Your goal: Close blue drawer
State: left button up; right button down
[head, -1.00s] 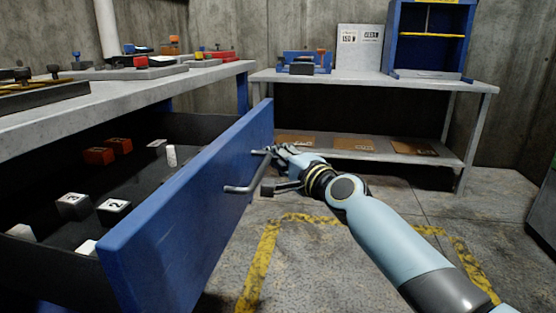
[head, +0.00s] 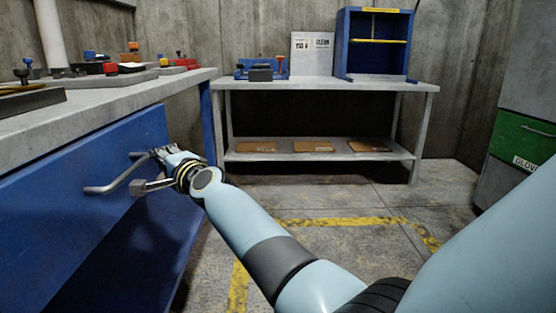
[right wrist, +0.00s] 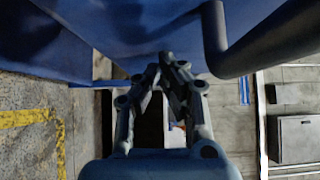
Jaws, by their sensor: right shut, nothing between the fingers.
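The blue drawer (head: 70,182) is under the left workbench, its front up against the bench edge. No drawer interior shows. Its grey bar handle (head: 112,184) sticks out from the front. My right gripper (head: 158,153) is at the far end of the handle, close to the drawer front. In the right wrist view the right gripper (right wrist: 172,62) has its fingers shut and empty, their tips at the blue front, beside the dark handle (right wrist: 216,42). I cannot tell whether the tips touch it. My left gripper is not in view.
The left workbench (head: 110,108) carries several small tools. A grey table (head: 330,85) at the back holds a blue cabinet (head: 345,40), with brown boards on its lower shelf. A green-fronted cabinet (head: 515,140) stands at the right. The floor between is clear.

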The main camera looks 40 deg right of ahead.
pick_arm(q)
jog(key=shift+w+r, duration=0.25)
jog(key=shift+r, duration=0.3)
pick_arm(e)
jog(key=shift+w+a, duration=0.65)
jog(key=shift+a, duration=0.3)
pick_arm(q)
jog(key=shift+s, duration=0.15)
pick_arm(e)
jog(key=shift+a, duration=0.1)
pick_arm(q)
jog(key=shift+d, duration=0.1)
pick_arm(e)
jog(key=shift+f, duration=0.1)
